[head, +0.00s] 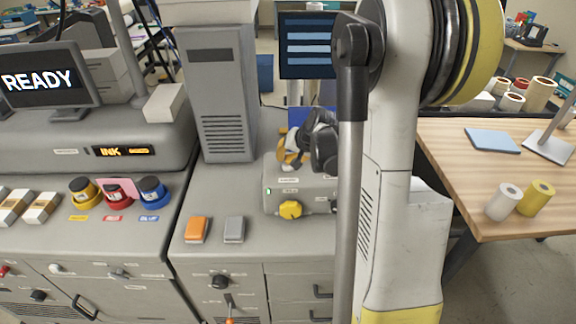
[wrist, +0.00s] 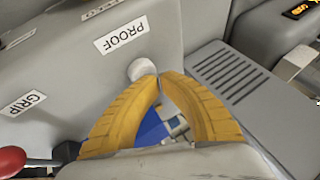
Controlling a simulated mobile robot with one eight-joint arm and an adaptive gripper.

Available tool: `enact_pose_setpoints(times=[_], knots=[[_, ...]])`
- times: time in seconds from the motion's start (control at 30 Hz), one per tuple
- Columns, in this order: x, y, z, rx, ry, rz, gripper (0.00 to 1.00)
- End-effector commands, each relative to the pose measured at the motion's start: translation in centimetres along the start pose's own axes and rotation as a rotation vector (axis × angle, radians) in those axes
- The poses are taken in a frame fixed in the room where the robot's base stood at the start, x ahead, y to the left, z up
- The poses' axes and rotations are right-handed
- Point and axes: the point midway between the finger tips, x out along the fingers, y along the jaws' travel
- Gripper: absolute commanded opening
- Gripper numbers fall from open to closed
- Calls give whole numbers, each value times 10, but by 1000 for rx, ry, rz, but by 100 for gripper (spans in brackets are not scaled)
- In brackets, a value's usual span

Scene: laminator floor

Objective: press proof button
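The proof button is a round white knob (wrist: 142,69) just below the PROOF label (wrist: 121,34) on a grey panel in the wrist view. My gripper (wrist: 159,76) has two yellow fingers whose tips are together or nearly so, right beside the button's lower right edge. I cannot tell whether they touch it. Nothing shows held between them. In the head view my gripper (head: 290,160) is partly seen over a small grey box (head: 277,200) with a yellow knob (head: 290,209). I cannot make out the proof button there.
A red-tipped lever (wrist: 12,160) sits by the GRIP label (wrist: 27,103). A slotted grey housing (wrist: 235,80) stands right of the fingers. In the head view a grey tower (head: 214,90) rises left of the gripper, and ink jars (head: 117,195) stand farther left.

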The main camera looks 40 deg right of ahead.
Motion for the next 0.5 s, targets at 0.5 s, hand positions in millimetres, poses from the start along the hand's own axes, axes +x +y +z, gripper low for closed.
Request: enact_pose_setpoints(times=[0.5], knots=[[5, 3, 3, 0, 0, 0, 0]])
